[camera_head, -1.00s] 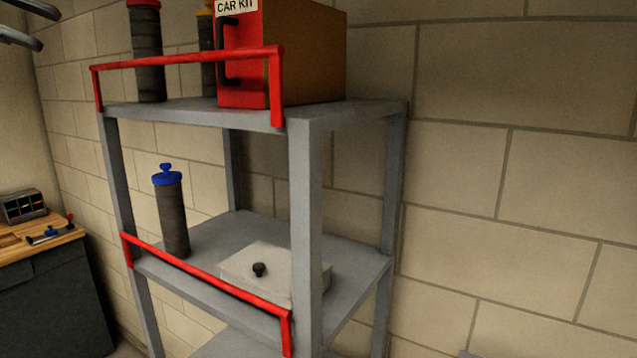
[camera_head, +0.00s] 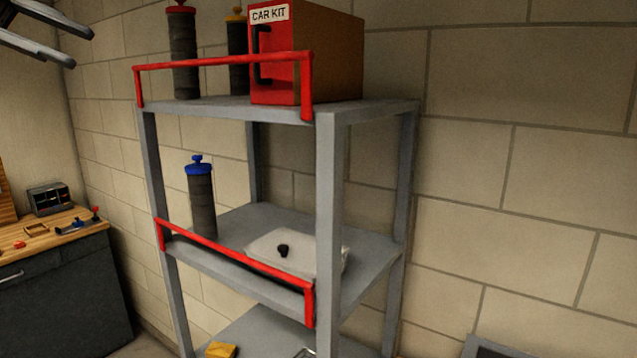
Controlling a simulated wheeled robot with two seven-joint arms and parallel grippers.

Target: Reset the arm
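My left gripper (camera_head: 82,46) shows at the top left corner. Its two dark fingers are apart with nothing between them, and it is clear of the shelf in the picture. Only the finger ends are in view; the rest of the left arm is out of frame. My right gripper is not in view.
A grey shelf rack (camera_head: 330,200) with red rails stands against the block wall. It holds a red car kit box (camera_head: 280,80), a blue-capped cylinder (camera_head: 202,205), a whitish case (camera_head: 310,255) and a yellow block (camera_head: 221,350). A workbench (camera_head: 60,285) stands at the left.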

